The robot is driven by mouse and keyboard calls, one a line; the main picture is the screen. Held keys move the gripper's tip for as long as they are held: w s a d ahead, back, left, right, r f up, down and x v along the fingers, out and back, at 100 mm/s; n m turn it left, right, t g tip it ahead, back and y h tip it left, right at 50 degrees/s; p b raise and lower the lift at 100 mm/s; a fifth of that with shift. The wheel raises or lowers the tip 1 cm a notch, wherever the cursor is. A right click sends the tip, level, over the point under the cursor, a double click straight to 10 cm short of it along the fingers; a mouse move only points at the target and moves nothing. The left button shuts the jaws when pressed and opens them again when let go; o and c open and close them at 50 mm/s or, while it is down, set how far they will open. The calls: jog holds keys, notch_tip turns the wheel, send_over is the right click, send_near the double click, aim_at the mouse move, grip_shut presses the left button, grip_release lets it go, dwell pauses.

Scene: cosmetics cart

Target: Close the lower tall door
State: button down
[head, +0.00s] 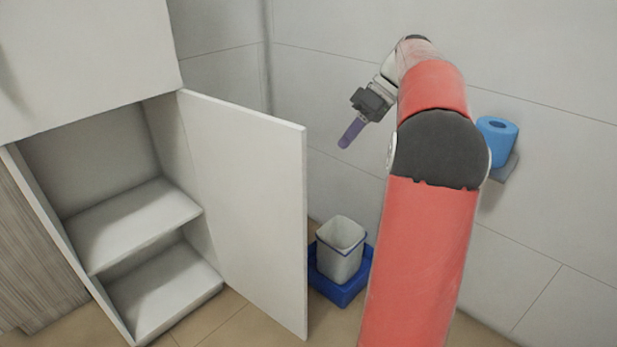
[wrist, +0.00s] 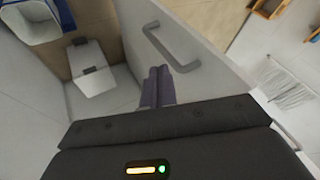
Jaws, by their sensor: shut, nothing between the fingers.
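The lower tall door (head: 250,200) is a white panel hinged at the right side of the open cabinet. It stands wide open, swung out toward me. In the wrist view, a white panel with a grey bar handle (wrist: 171,50) shows just ahead of my fingers; it appears to be the door's outer face. My gripper (head: 346,140) is to the right of the door's free edge in the head view. Its purple fingers are shut and empty, and they also show in the wrist view (wrist: 158,80). I cannot tell whether they touch the panel.
The cabinet's inner shelf (head: 135,225) is empty. A white bin (head: 341,250) in a blue tray (head: 338,290) stands on the floor right of the door. Tiled walls stand behind my arm.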

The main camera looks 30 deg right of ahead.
jog(key=a+f+b, duration=0.1)
jog(key=a+f, duration=0.6)
jog(key=a, duration=0.2)
jog(key=shift+s+a+f+b, duration=0.2)
jog(key=shift+s+f+b, duration=0.1)
jog(key=shift+f, duration=0.1)
